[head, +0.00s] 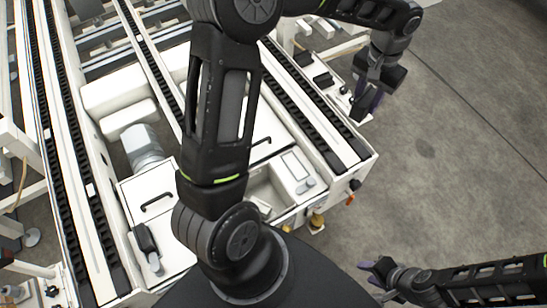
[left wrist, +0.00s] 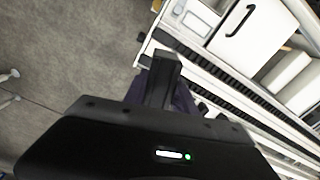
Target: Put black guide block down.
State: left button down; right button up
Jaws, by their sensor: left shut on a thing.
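My left gripper (head: 368,100) is at the upper right of the head view, beside the right edge of the white machine. Its purple fingers are shut on the black guide block (left wrist: 163,78), which stands out between them in the left wrist view. In the head view the block is small and dark against the fingers, so its exact contact with the machine edge cannot be told. My right gripper (head: 368,273) is at the lower right over the floor, with its purple fingertips apart and nothing between them.
The white conveyor machine (head: 290,215) with long black roller rails (head: 315,110) fills the left and middle. A small side shelf (head: 325,88) with dark parts sits near my left gripper. Grey floor (head: 460,150) on the right is clear. My left arm hides part of the machine.

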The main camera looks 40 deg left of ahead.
pick_arm(q)
jog(key=shift+d, duration=0.15)
jog(key=s+a+f+m+b, duration=0.5)
jog(key=a+f+m, duration=0.1)
jog(key=f+m, duration=0.4)
jog(key=s+a+f+m+b, duration=0.5)
jog(key=a+f+m+b, duration=0.1)
jog(key=f+m, duration=0.4)
jog(key=shift+s+a+m, duration=0.15)
jog(key=shift+a+m, duration=0.05)
jog(key=shift+m, duration=0.5)
jog(key=shift+f+b, duration=0.95)
jog(key=shift+f, duration=2.15)
